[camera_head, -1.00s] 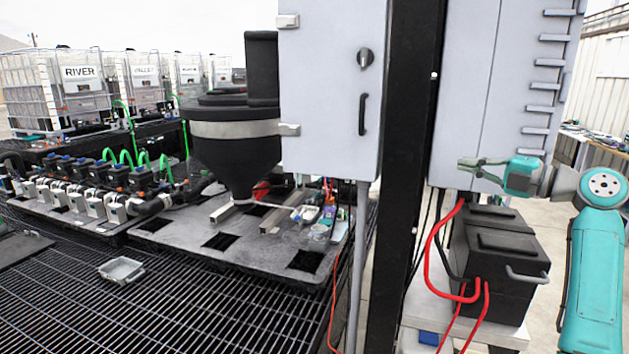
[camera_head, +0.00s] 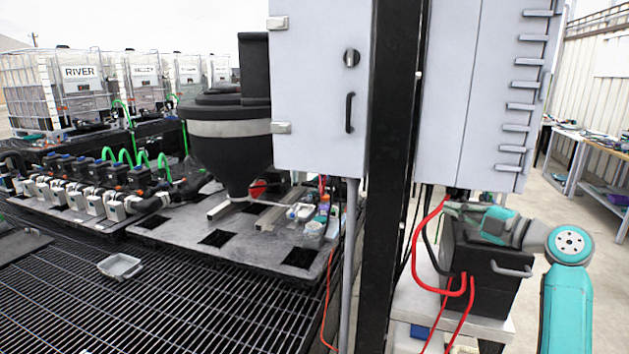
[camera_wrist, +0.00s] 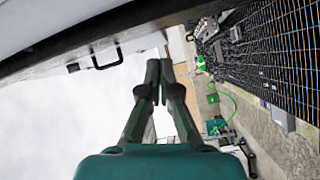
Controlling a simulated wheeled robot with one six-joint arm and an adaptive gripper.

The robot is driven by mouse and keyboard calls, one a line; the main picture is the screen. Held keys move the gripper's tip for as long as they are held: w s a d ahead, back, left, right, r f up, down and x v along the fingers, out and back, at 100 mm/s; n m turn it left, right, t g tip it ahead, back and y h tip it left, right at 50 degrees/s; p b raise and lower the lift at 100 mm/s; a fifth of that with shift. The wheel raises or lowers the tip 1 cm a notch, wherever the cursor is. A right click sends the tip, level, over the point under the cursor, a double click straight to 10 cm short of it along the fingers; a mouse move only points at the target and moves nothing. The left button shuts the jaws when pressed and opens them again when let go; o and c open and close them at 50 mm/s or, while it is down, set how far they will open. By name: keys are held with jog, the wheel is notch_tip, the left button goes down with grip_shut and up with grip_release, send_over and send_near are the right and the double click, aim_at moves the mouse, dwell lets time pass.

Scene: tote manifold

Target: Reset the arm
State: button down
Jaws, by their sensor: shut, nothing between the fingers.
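My gripper (camera_head: 455,209) is at the right in the head view, in front of the black battery box (camera_head: 484,268) in that picture. My teal arm reaches up from the lower right to it. The wrist view also shows my gripper (camera_wrist: 159,66) with its two fingers together at the tips and nothing between them. Whether the gripper touches the box cannot be told.
A grey cabinet (camera_head: 318,110) and a black post (camera_head: 393,150) stand left of my arm. Red cables (camera_head: 416,250) run from the box. A black hopper (camera_head: 232,160) stands over a grey platform (camera_head: 160,232). A workbench (camera_head: 590,150) is at the far right.

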jog(key=s+a+f+m+h, duration=0.2)
jog(key=f+m, duration=0.1)
jog(key=f, duration=0.6)
jog(key=s+a+f+m+t+h, duration=0.1)
jog(key=s+f+m, duration=0.15)
jog(key=f, duration=0.55)
jog(key=s+a+f+m+h, duration=0.2)
jog(key=f+m, duration=0.2)
jog(key=f, duration=0.5)
jog(key=s+a+f+m+h, duration=0.2)
jog(key=s+f+m, duration=0.1)
jog(key=s+f, duration=0.4)
jog(key=s+a+f+m+h, duration=0.2)
jog(key=s+f+m, duration=0.1)
jog(key=s+f, duration=0.45)
jog(key=s+a+f+m+h, duration=0.1)
jog(key=s+f+m, duration=0.15)
jog(key=s, duration=0.95)
jog(key=s+a+f+m+h, duration=0.1)
jog(key=s+a+m+h, duration=0.15)
jog(key=s, duration=0.95)
jog(key=s+r+m, duration=0.1)
jog(key=s+r, duration=0.4)
jog(key=s, duration=0.4)
jog(key=s+a+r+m+y, duration=0.1)
jog(key=s+r, duration=0.5)
jog(key=s, duration=0.3)
jog(key=shift+s, duration=0.2)
jog(key=shift+r, duration=0.1)
